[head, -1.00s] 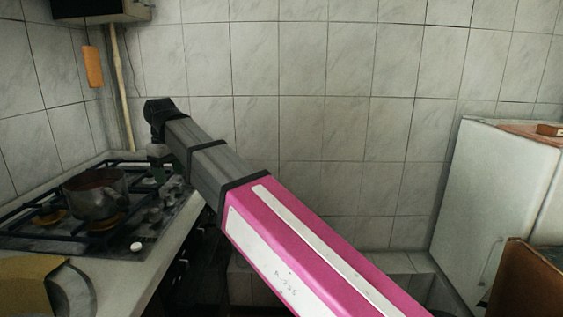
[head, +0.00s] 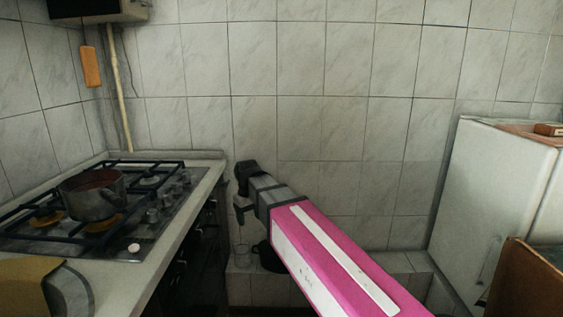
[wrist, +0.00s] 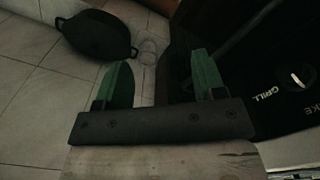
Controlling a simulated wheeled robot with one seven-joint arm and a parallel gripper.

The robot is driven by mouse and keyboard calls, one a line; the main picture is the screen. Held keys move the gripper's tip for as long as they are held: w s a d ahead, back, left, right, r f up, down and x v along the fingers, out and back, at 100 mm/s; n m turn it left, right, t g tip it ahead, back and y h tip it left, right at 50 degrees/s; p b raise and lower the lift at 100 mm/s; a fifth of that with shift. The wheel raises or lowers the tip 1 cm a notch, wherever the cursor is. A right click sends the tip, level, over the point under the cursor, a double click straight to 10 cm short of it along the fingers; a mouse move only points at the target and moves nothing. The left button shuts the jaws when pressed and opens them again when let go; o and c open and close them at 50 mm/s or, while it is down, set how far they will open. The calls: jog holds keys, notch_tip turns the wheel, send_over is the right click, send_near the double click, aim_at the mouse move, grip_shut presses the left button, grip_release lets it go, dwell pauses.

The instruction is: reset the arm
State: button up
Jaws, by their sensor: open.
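My arm, with a pink and white link and a grey outer part, reaches to the right of the stove counter in the head view. My gripper (head: 242,212) is at its end, pointing down beside the counter's right edge, and is small and dark there. In the wrist view my gripper (wrist: 160,85) shows two green fingers standing well apart, with nothing between them. A dark pan (wrist: 95,36) lies beyond the fingers at the upper left. A clear glass (wrist: 147,50) stands next to it.
A worn pot (head: 93,197) stands on the gas stove (head: 160,205) at the left. The oven front (wrist: 285,80) is close on the right in the wrist view. A white fridge (head: 495,200) stands at the right. The tiled wall (head: 340,110) is behind.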

jog(key=s+d+f+m, duration=0.3)
jog(key=d+f, duration=0.8)
jog(key=d, duration=0.4)
jog(key=s+d+f+m, duration=0.4)
jog(key=d+f, duration=0.6)
jog(key=d, duration=0.5)
jog(key=shift+d+f+m, duration=0.2)
jog(key=shift+f+m, duration=0.1)
jog(key=shift+f, duration=0.05)
grip_shut()
